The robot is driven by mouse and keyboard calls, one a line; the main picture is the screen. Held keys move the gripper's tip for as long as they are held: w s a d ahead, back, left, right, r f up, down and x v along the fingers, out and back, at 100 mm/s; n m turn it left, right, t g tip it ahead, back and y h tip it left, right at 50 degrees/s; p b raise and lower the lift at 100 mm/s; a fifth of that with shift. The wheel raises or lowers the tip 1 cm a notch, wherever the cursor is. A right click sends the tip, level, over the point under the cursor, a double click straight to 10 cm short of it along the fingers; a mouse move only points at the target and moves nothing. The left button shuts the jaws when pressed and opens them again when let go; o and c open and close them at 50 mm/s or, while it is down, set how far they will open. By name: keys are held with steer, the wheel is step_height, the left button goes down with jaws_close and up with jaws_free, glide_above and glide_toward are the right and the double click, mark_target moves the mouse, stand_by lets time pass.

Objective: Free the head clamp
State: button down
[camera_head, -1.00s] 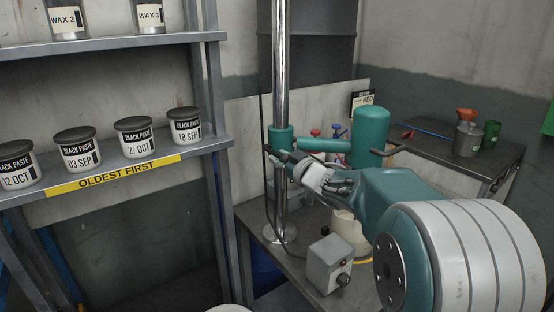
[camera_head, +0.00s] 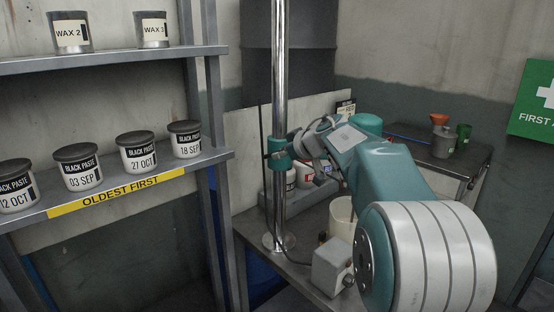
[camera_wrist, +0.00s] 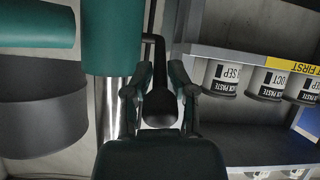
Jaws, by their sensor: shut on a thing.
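The head clamp is a teal collar (camera_head: 279,152) around the upright chrome column (camera_head: 279,80). It also shows in the wrist view as a teal block (camera_wrist: 112,40) with the column (camera_wrist: 108,105) at its end. A black clamp lever (camera_wrist: 152,45) with a thick rounded grip (camera_wrist: 160,108) runs beside the collar. My gripper (camera_wrist: 160,78) is shut on the lever's grip, one finger on each side. In the head view my gripper (camera_head: 306,146) is just right of the collar.
A shelf (camera_head: 115,185) with several black paste jars stands left of the column. A grey box (camera_head: 331,264) and a cream bucket (camera_head: 342,218) stand on the bench under my arm. A side bench (camera_head: 450,168) at the right holds small cans. A dark drum (camera_wrist: 40,120) is in the wrist view.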

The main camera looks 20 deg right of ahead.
steer(key=shift+w+a+r+g+h, duration=0.15)
steer(key=shift+w+r+g+h, duration=0.15)
steer(key=shift+r+g, duration=0.35)
steer(key=shift+w+a+r+g+h, duration=0.2)
steer(key=shift+w+r+g, duration=0.2)
steer(key=shift+g, duration=0.35)
steer(key=shift+w+a+r+g+h, duration=0.1)
steer(key=shift+w+r+g+h, duration=0.2)
steer(key=shift+g, duration=0.5)
steer(key=c, duration=0.7)
jaws_free()
steer(key=shift+w, duration=0.15)
steer(key=shift+o, duration=0.2)
steer(key=shift+r, duration=0.1)
steer(key=v, duration=1.1)
steer(key=shift+r, duration=0.35)
